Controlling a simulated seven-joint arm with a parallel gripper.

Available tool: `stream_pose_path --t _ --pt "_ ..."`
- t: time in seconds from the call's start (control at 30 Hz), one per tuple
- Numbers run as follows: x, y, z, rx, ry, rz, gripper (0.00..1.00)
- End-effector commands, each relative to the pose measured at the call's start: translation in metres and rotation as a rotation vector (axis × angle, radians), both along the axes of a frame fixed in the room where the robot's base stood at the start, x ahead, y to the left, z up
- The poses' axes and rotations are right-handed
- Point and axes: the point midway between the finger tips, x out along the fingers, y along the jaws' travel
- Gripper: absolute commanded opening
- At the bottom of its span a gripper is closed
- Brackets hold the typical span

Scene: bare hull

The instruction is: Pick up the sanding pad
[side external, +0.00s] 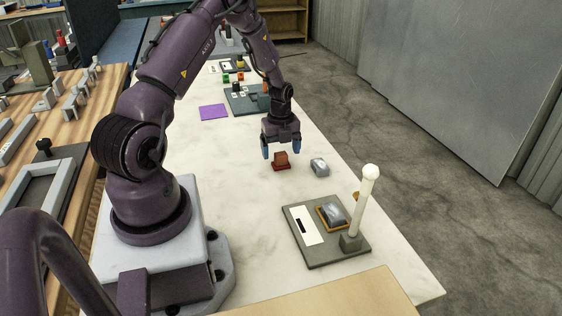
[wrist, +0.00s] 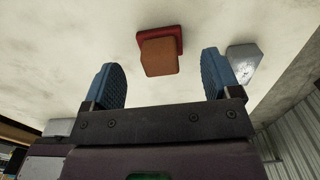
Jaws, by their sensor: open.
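The likely sanding pad (side external: 281,161) is a small orange-brown block on a wider dark red base, resting on the pale marbled tabletop. It also shows in the wrist view (wrist: 160,56), upper middle. My gripper (side external: 281,151) is above and close to it, pointing down, with blue fingers spread apart. In the wrist view the block appears between the two fingers, a little nearer the left one, and nothing is held. How far the fingertips are above or around it I cannot tell exactly.
A grey rounded block (side external: 319,167) lies just right of the pad, close to the right finger. A dark board (side external: 318,254) in front carries another grey block in an orange frame and a white-knobbed post (side external: 362,205). A purple square (side external: 213,112) lies behind left. Bare tabletop surrounds the pad's left.

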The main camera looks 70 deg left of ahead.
Motion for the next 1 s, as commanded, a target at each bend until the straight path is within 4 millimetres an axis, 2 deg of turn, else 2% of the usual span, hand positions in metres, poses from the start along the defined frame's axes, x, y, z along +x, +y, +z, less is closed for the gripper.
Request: stream_pose_path --t 0.1,0.2,0.5,0.73,0.8,1.0 --pt "0.0 -0.002 -0.021 -0.002 0.003 -0.002 0.83" --pt "0.0 -0.001 -0.032 -0.002 0.002 0.0 0.83" --pt "0.001 -0.001 -0.037 -0.001 0.0 0.0 0.83" --pt "0.001 -0.001 -0.036 -0.001 0.0 0.0 0.3" --pt "0.001 -0.001 -0.036 -0.001 0.0 0.0 0.25" --pt "0.001 -0.001 -0.036 -0.001 0.0 0.0 0.25"
